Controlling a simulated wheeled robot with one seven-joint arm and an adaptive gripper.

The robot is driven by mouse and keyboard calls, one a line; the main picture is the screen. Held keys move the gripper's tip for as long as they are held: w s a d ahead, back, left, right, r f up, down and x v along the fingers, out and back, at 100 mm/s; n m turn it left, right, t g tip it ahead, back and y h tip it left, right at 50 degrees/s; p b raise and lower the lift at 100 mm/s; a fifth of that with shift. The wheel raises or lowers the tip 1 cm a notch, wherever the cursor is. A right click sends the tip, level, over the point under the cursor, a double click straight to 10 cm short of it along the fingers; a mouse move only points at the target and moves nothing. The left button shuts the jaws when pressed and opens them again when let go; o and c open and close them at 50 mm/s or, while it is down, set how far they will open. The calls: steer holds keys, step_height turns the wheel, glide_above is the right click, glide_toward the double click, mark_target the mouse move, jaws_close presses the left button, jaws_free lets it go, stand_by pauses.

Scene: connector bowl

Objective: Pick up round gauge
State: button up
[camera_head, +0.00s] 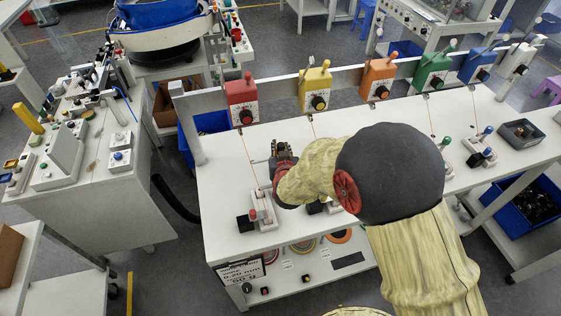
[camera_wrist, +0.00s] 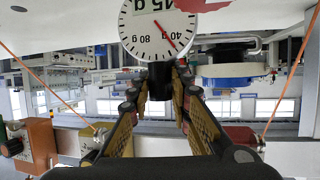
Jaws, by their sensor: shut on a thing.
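My gripper (camera_wrist: 160,75) is shut on the gauge's dark lower part, one finger on each side. In the head view my gripper (camera_head: 283,165) is over the left half of the white workbench (camera_head: 225,185). The gauge's dial cannot be made out there, and my arm hides part of the bench.
A rail at the bench's back carries red (camera_head: 242,100), yellow (camera_head: 314,88), orange (camera_head: 378,76) and green (camera_head: 432,68) boxes, among others, with thin cords hanging down. A small red-topped fixture (camera_head: 263,210) stands at the front left. A dark tray (camera_head: 521,132) sits at right.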

jaws_close()
stand_by(0.5)
